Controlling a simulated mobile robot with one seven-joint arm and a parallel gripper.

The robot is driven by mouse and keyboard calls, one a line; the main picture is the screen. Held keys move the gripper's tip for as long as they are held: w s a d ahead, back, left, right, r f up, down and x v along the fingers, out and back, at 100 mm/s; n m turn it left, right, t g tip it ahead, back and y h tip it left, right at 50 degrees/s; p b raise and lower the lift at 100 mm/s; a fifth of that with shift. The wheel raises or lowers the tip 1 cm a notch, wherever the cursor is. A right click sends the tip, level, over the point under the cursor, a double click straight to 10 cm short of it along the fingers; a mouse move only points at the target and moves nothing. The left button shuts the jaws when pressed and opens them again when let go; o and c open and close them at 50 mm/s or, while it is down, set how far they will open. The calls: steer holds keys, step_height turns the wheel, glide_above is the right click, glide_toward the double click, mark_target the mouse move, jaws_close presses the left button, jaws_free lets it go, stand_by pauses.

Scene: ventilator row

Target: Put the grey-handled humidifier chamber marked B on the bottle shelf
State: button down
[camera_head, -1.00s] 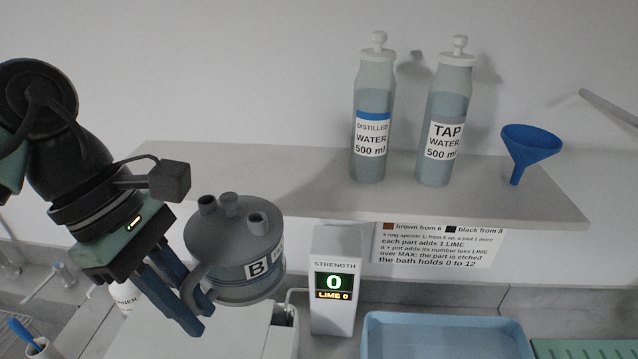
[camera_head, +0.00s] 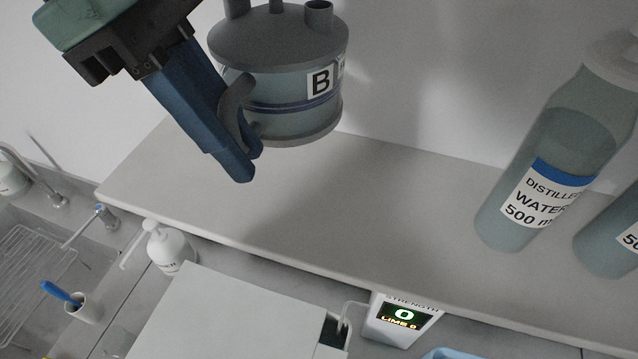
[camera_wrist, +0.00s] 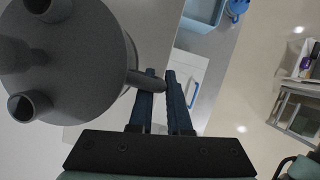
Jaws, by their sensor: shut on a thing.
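The humidifier chamber marked B (camera_head: 285,80) has a grey lid with ports, a grey handle and a clear body with a blue line. My gripper (camera_head: 243,168) is shut on its handle (camera_head: 238,112). The chamber is held upright, and in the head view it appears above the left part of the bottle shelf (camera_head: 200,195); I cannot tell how large the gap is. In the wrist view the grey lid (camera_wrist: 65,60) fills the left side, and the handle runs between my blue fingers (camera_wrist: 168,100).
The distilled water bottle (camera_head: 545,160) and part of a second bottle (camera_head: 612,235) stand on the shelf at right. The shelf's left part is bare.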

mark_target(272, 240)
steer(key=shift+s+f, duration=0.15)
steer(key=shift+f, duration=0.05)
steer(key=shift+f+p, duration=0.75)
steer(key=shift+f, duration=4)
steer(key=shift+f, duration=0.1)
steer(key=c, duration=0.9)
jaws_free()
steer(key=shift+f, duration=0.1)
steer(key=shift+o, duration=0.2)
steer(key=b+v, duration=0.1)
steer(key=v, duration=1.1)
steer(key=shift+b, duration=0.4)
